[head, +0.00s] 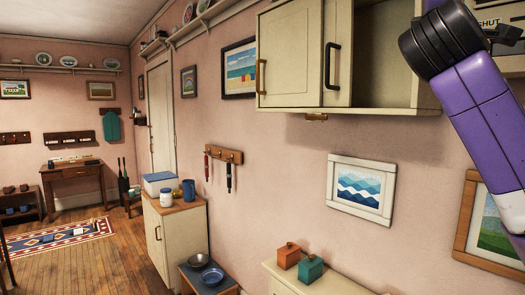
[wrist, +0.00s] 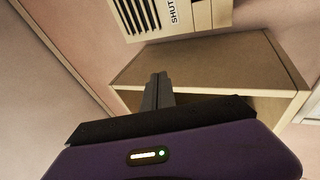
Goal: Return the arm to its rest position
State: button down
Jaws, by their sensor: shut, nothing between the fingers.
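My arm (head: 485,110), purple with a black joint, rises at the right edge of the head view, in front of the pink wall and right of the wall cabinet. The gripper end is not visible there. In the wrist view my gripper (wrist: 158,90) has its two dark fingers together, with nothing between them. The fingers point toward a beige wooden cabinet surface (wrist: 205,60); I cannot tell the gap between them.
A vented cream box marked SHUT (wrist: 185,18) is close beyond the fingers. The cream wall cabinet (head: 290,60) has an open compartment. Below are framed pictures (head: 362,188) and a cream cabinet top (head: 315,285) with two small boxes. Open wooden floor (head: 90,265) lies left.

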jog(key=w+a+f+t+y, duration=0.2)
jog(key=a+f+y, duration=0.25)
jog(key=f, duration=0.55)
jog(key=w+a+f+t+y, duration=0.25)
jog(key=f+y, duration=0.25)
jog(key=f, duration=0.5)
jog(key=s+a+f+m+y, duration=0.1)
jog(key=s+a+f+m, duration=0.15)
jog(key=f, duration=0.45)
jog(key=s+a+f+m+y, duration=0.1)
jog(key=s+f, duration=0.2)
jog(key=f, duration=0.3)
jog(key=s+a+f+m+y, duration=0.1)
jog(key=s+a+f, duration=0.15)
jog(key=f, duration=0.45)
jog(key=s+a+f+m, duration=0.2)
jog(key=s+f+m, duration=0.4)
jog(key=s+f, duration=1.05)
jog(key=s+f+g+y, duration=0.1)
jog(key=s+f+g, duration=0.2)
jog(key=s+f, duration=0.4)
jog(key=s+f+g+y, duration=0.1)
jog(key=s+f+g, duration=0.3)
jog(key=s, duration=1.8)
notch_tip(320, 180, down, 3)
jog(key=shift+s+a, duration=0.3)
jog(key=shift+a, duration=0.05)
jog(key=shift+g, duration=0.25)
